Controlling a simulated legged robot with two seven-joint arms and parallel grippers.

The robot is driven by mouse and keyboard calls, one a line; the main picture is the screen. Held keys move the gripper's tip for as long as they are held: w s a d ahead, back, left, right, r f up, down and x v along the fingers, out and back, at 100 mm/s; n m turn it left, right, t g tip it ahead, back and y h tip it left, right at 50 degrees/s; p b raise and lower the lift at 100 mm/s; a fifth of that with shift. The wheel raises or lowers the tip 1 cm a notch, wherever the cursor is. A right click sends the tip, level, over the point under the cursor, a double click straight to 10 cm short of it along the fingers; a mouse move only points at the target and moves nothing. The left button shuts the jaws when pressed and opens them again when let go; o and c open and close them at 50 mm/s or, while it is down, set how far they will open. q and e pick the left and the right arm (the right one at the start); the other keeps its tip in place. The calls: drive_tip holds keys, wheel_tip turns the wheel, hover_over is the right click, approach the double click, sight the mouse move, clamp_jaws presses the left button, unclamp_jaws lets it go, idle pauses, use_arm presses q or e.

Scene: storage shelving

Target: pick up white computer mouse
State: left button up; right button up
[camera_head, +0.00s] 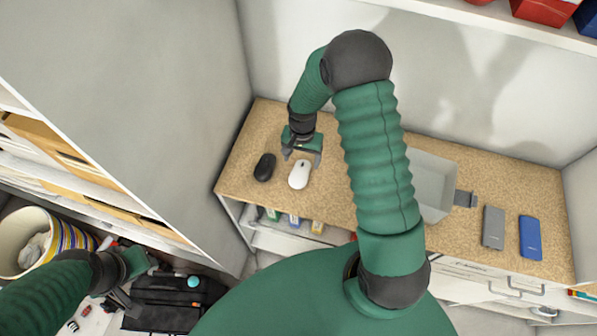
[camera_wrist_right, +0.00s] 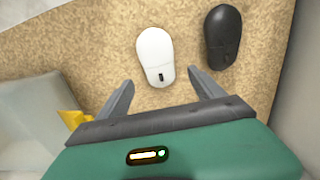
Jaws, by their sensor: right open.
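The white computer mouse (camera_head: 299,175) lies on the tan countertop (camera_head: 420,145) at its left part. A black mouse (camera_head: 264,167) lies just left of it. My right gripper (camera_head: 302,158) is open and empty, above and just behind the white mouse. In the right wrist view the white mouse (camera_wrist_right: 156,56) lies ahead of the spread fingers (camera_wrist_right: 163,95), its near end close to the gap between them; the black mouse (camera_wrist_right: 223,35) is to its right. My left gripper (camera_head: 128,285) is low at the left, away from the counter; its finger state is unclear.
A grey bin (camera_head: 432,183) stands on the counter behind my right arm. A grey slab (camera_head: 493,227) and a blue slab (camera_head: 530,237) lie at the right. A wall (camera_head: 225,100) bounds the counter's left end. A striped basket (camera_head: 40,240) is at the lower left.

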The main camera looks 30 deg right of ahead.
sight(302, 167)
drive_tip(key=shift+f, duration=0.45)
wheel_tip(302, 167, down, 4)
drive_tip(key=shift+d+f+p, duration=0.1)
drive_tip(key=shift+f+p, duration=0.15)
drive_tip(key=shift+p, duration=0.95)
drive_tip(key=shift+w+f, duration=0.1)
drive_tip(key=shift+f, duration=0.2)
drive_tip(key=shift+a+r, duration=0.1)
drive_tip(key=shift+a, duration=0.1)
drive_tip(key=c, duration=0.5)
drive_tip(key=shift+d, duration=0.1)
drive_tip(key=c, duration=1)
